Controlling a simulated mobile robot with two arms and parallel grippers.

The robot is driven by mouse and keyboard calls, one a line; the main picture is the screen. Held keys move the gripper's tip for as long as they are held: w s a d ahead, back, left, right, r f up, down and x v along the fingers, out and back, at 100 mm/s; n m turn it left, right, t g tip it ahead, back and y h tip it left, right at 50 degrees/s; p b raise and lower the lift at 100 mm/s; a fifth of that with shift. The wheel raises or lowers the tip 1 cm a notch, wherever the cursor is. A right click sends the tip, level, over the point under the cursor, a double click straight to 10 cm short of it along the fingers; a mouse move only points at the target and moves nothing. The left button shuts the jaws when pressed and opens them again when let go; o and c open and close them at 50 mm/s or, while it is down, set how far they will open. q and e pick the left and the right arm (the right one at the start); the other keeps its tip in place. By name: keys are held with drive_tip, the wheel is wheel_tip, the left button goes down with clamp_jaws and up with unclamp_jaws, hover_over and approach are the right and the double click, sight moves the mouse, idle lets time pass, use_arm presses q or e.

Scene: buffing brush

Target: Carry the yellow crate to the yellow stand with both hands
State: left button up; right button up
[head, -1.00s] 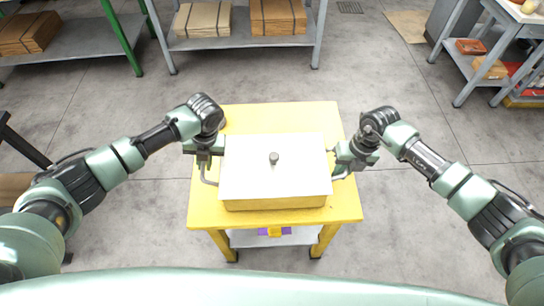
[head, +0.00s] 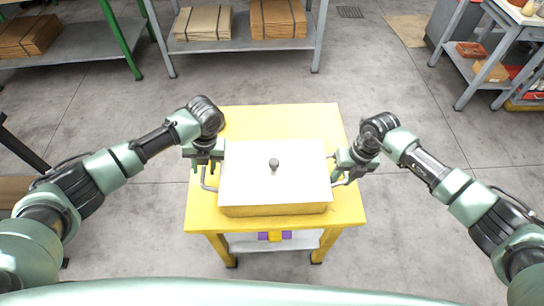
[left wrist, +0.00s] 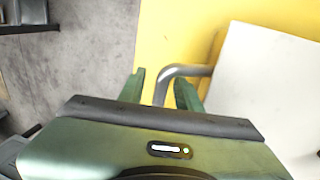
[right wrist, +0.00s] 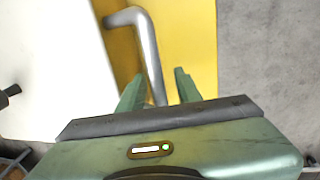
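The yellow crate (head: 275,210) has a white lid with a dark knob and a grey handle on each side. It rests on top of the yellow stand (head: 350,209). My left gripper (head: 203,172) is at the crate's left handle. In the left wrist view its fingers (left wrist: 160,92) are spread, with the handle (left wrist: 182,71) between them. My right gripper (head: 343,174) is at the right handle. In the right wrist view its fingers (right wrist: 157,90) stand apart on either side of the handle (right wrist: 148,50).
The stand has a lower shelf with a purple and yellow item (head: 276,236). Grey shelving with boxes (head: 278,18) stands at the back, and a workbench (head: 490,60) at the back right. The floor around the stand is clear.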

drive_tip(key=shift+r, duration=0.15)
use_arm(q)
drive_tip(key=v, duration=1)
drive_tip(key=shift+r, duration=0.4)
use_arm(e)
wheel_tip(320, 180, up, 12)
drive_tip(key=d, duration=0.2)
drive_tip(key=shift+f, duration=0.2)
use_arm(q)
drive_tip(key=shift+s, duration=0.1)
use_arm(e)
drive_tip(key=shift+d+f, duration=0.1)
